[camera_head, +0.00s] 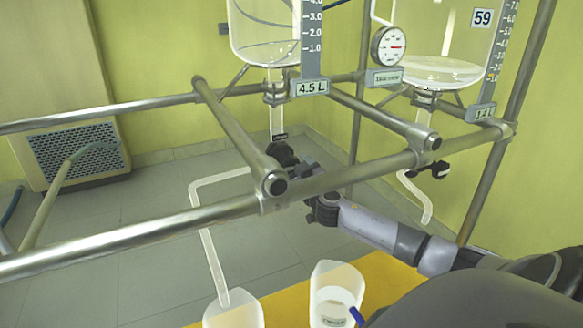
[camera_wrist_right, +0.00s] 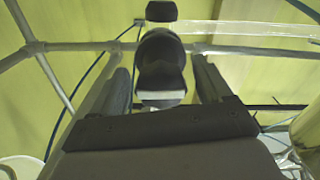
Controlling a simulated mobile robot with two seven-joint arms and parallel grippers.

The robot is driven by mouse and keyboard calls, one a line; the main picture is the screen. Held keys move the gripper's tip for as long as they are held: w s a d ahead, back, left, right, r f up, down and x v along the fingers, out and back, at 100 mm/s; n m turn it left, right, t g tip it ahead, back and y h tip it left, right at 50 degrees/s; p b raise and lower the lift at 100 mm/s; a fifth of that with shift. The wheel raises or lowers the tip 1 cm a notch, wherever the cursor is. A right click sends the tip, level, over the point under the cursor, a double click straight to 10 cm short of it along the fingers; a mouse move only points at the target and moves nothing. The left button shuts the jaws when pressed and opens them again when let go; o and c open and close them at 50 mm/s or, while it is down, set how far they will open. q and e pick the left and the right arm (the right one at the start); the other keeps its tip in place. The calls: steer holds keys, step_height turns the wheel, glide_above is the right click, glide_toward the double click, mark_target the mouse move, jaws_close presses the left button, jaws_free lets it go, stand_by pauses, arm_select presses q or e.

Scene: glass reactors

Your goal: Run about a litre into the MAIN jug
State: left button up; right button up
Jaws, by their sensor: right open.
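The left glass vessel (camera_head: 264,45) has a 4.5 L tag (camera_head: 311,88); its drain runs down to a black valve knob (camera_head: 283,152). A bent outlet tube (camera_head: 207,250) leads from there into a pale jug (camera_head: 233,314) at the bottom edge. A second pale jug (camera_head: 336,280) stands to its right, with a small label I cannot read. I cannot tell which jug is MAIN. My right gripper (camera_head: 298,161) is at the left vessel's valve. In the wrist view its open fingers stand either side of the dark knob (camera_wrist_right: 162,65), with gaps showing. My left gripper is not in view.
The right vessel (camera_head: 440,70), near a round gauge (camera_head: 389,46), has its own black valve (camera_head: 438,170) and outlet tube (camera_head: 418,200). Metal frame rails (camera_head: 130,233) cross in front of my right forearm. The jugs stand on a yellow surface (camera_head: 378,275).

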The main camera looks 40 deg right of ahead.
steer(key=c, duration=1)
